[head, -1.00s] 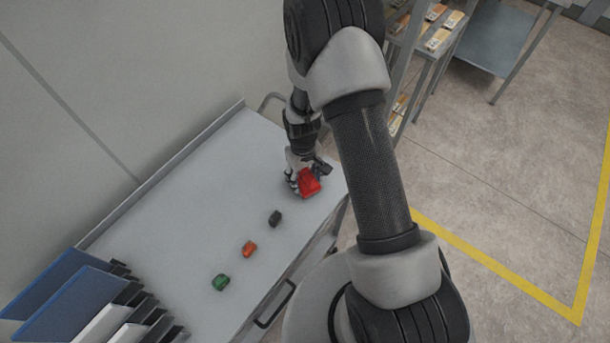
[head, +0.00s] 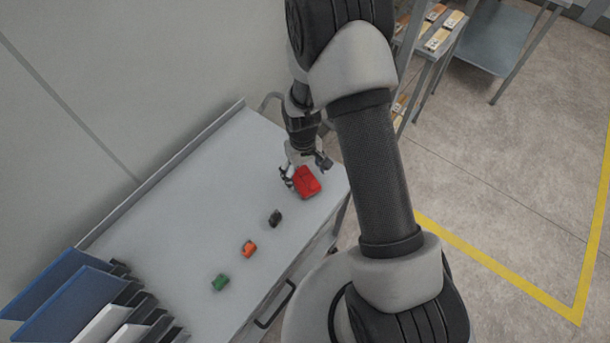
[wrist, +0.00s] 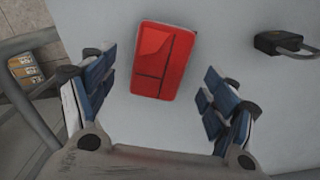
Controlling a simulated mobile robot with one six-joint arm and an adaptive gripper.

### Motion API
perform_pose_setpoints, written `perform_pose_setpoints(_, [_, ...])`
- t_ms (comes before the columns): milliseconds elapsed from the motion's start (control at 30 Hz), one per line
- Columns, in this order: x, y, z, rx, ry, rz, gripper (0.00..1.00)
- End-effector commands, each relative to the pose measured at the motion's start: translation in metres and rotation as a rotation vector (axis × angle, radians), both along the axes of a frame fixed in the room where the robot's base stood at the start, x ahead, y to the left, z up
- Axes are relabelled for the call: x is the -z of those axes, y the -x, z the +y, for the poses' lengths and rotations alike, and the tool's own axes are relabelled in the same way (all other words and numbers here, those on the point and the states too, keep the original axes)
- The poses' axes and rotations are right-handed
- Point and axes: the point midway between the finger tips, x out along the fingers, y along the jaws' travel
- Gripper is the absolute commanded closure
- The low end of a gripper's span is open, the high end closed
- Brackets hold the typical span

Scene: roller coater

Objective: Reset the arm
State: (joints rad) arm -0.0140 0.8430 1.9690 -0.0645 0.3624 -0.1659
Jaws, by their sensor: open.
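My gripper (head: 306,170) is over the far end of the grey table (head: 190,215). Its fingers are spread and hold nothing. A red box-like item (head: 307,182) lies on the table just beyond the fingertips. In the wrist view the red item (wrist: 165,60) sits between and ahead of the two open fingers (wrist: 160,110), with clear table on both sides of it. My arm spans the middle of the head view and hides part of the scene behind it.
A black padlock-like item (head: 275,218), an orange one (head: 249,249) and a green one (head: 220,282) lie in a row on the table. A shelf with boxes (head: 437,38) is at the back, and a wall borders the table's left.

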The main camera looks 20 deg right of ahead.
Motion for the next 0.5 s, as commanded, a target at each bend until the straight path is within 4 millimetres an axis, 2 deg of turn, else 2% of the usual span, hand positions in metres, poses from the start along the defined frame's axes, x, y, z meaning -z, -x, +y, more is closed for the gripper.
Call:
perform_pose_setpoints(100, [-0.029,-0.003,0.001,0.0,-0.001,-0.007,0.21])
perform_pose_setpoints(300, [-0.069,-0.004,0.002,0.001,0.0,-0.005,0.21])
perform_pose_setpoints(500, [-0.092,-0.003,0.002,0.001,0.0,-0.002,0.21])
